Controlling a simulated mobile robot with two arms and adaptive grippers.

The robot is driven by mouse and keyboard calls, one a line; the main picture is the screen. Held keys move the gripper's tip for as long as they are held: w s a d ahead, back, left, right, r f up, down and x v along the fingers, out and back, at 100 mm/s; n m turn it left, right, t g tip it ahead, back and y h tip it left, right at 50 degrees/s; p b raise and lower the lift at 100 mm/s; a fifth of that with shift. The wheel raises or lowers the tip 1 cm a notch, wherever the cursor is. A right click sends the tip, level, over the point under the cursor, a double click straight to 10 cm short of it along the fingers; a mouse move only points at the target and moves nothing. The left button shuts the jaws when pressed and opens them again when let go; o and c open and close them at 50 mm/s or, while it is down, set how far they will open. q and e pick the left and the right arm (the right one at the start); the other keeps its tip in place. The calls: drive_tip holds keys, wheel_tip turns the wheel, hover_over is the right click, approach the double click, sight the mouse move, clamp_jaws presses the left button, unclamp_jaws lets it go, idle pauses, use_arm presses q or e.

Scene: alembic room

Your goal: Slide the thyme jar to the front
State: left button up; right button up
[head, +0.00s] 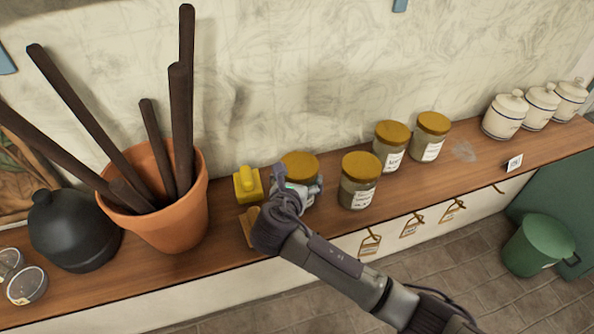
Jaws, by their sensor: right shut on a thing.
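Several glass jars with gold lids and white labels stand on the wooden shelf (470,165). The label writing is too small to read, so I cannot tell which is the thyme jar. My right gripper (298,188) is shut on the leftmost gold-lidded jar (300,164), whose lower part it hides. Another jar (359,181) stands just right of the gripper, near the front edge. Two more jars, one (391,146) and another (430,137), stand farther right and back. My left gripper is not in view.
A yellow object (248,186) sits close left of the held jar. A terracotta pot (172,215) with dark rods and a black vessel (72,232) stand left. White lidded canisters (505,116) stand right. A green bin (538,245) is on the floor.

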drive_tip(key=shift+s+d+f+p, duration=0.1)
drive_tip(key=shift+s+d+p, duration=0.2)
drive_tip(key=shift+s+p, duration=0.5)
drive_tip(key=shift+s+d+p, duration=0.2)
drive_tip(key=shift+s+p, duration=0.2)
drive_tip(key=shift+s, duration=0.35)
drive_tip(key=shift+s+d+p, duration=0.2)
drive_tip(key=shift+s+p, duration=0.15)
drive_tip(key=shift+s, duration=0.35)
drive_tip(key=o, duration=1.2)
